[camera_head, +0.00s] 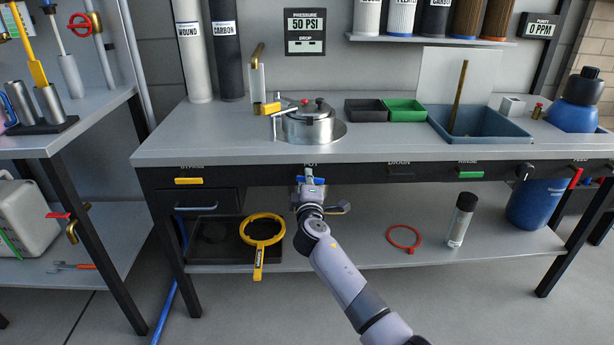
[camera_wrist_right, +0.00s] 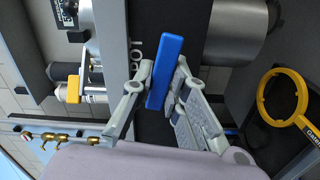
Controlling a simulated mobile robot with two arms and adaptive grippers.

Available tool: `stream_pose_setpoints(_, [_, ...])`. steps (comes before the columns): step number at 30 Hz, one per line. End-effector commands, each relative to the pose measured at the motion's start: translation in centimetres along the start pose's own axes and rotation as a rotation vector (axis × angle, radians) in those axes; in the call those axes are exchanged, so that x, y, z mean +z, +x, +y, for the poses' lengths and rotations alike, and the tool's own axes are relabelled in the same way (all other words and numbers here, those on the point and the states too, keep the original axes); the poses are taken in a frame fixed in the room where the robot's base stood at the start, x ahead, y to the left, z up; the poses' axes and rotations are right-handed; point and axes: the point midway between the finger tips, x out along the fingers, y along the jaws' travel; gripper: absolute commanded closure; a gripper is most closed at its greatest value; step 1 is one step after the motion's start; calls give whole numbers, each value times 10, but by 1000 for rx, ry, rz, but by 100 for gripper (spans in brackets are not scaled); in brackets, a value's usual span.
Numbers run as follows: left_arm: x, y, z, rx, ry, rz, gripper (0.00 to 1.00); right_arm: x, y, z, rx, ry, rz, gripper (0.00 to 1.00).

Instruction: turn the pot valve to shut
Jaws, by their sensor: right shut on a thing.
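The pot valve's blue lever handle (camera_head: 318,181) is on the dark front rail of the bench, under the POT label (camera_head: 311,163). It lies roughly along the rail, and my gripper partly hides it in the head view. In the right wrist view the whole blue handle (camera_wrist_right: 165,73) shows, slightly tilted against the rail's length. My right gripper (camera_head: 310,184) reaches it from the front. In the wrist view the fingers of my right gripper (camera_wrist_right: 160,88) are on either side of the handle, shut on it. My left gripper is not in view.
A yellow handle (camera_head: 189,181) and a green handle (camera_head: 470,174) sit on the same rail. The metal pot (camera_head: 309,126) stands on the bench above. A yellow ring wrench (camera_head: 262,230), a red ring (camera_head: 404,237) and a dark-capped canister (camera_head: 461,220) are at the lower shelf.

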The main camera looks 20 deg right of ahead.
Motion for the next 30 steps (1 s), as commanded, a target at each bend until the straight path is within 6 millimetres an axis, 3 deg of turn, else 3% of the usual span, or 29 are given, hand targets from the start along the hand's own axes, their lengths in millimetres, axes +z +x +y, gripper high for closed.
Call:
stream_pose_setpoints(3, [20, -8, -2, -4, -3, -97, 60, -1, 0, 4, 2, -73, 2, 100])
stream_pose_setpoints(12, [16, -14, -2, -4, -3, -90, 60, -1, 0, 5, 2, -176, 2, 100])
stream_pose_setpoints(28, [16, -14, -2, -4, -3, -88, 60, -1, 0, 5, 3, -199, 2, 100])
stream_pose_setpoints(29, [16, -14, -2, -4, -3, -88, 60, -1, 0, 5, 3, -199, 2, 85])
stream_pose_setpoints(30, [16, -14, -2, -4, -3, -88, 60, -1, 0, 5, 3, -199, 2, 82])
